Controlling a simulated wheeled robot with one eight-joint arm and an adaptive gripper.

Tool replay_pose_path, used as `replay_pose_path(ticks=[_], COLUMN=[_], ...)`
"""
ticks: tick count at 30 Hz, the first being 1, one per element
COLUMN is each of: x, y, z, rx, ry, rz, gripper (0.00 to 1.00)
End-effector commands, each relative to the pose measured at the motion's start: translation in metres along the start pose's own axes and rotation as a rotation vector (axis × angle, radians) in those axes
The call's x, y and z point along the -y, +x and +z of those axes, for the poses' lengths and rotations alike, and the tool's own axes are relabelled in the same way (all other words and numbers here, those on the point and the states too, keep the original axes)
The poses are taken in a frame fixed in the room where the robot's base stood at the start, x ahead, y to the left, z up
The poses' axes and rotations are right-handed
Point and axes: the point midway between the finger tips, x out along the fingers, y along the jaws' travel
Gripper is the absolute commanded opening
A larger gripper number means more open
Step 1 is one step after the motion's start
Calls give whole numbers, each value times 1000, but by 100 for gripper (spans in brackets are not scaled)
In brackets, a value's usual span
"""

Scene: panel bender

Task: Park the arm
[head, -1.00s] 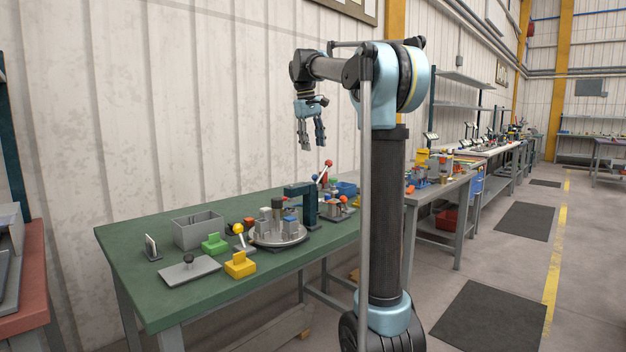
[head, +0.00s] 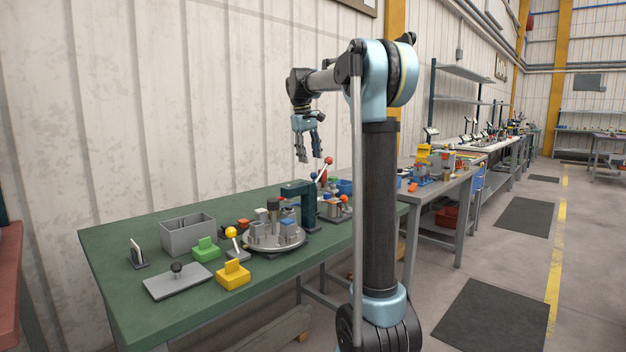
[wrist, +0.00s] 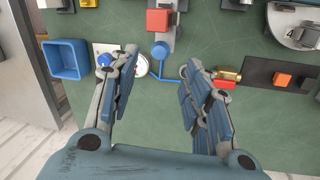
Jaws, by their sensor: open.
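My gripper (head: 308,158) hangs from my raised arm, above the back of the green bench (head: 110,250) in the head view. Its fingers point down, stand apart and hold nothing. In the wrist view my gripper (wrist: 155,85) has its two fingers spread, with the green bench top (wrist: 150,105) well below. A blue bin (wrist: 66,60), a red block (wrist: 158,22) and a blue round knob (wrist: 160,50) lie beneath or beyond the fingers. I see no marked parking place.
The bench holds a grey bin (head: 188,236), a round fixture plate (head: 270,246), a dark green arch (head: 300,200), a yellow block (head: 233,275), a green block (head: 205,250) and a lever with a red ball (head: 328,161). More benches run right. The aisle floor (head: 500,265) is clear.

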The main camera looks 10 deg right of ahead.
Motion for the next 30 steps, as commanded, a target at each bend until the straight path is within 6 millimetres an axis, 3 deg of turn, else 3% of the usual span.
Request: replay_pose_path(ticks=[9,15,29,30], x=[0,0,0,0], y=[56,81,92,92], z=[0,0,0,0], rx=[0,0,0,0], ry=[1,0,0,0], rz=[0,0,0,0], gripper=[44,44,44,37])
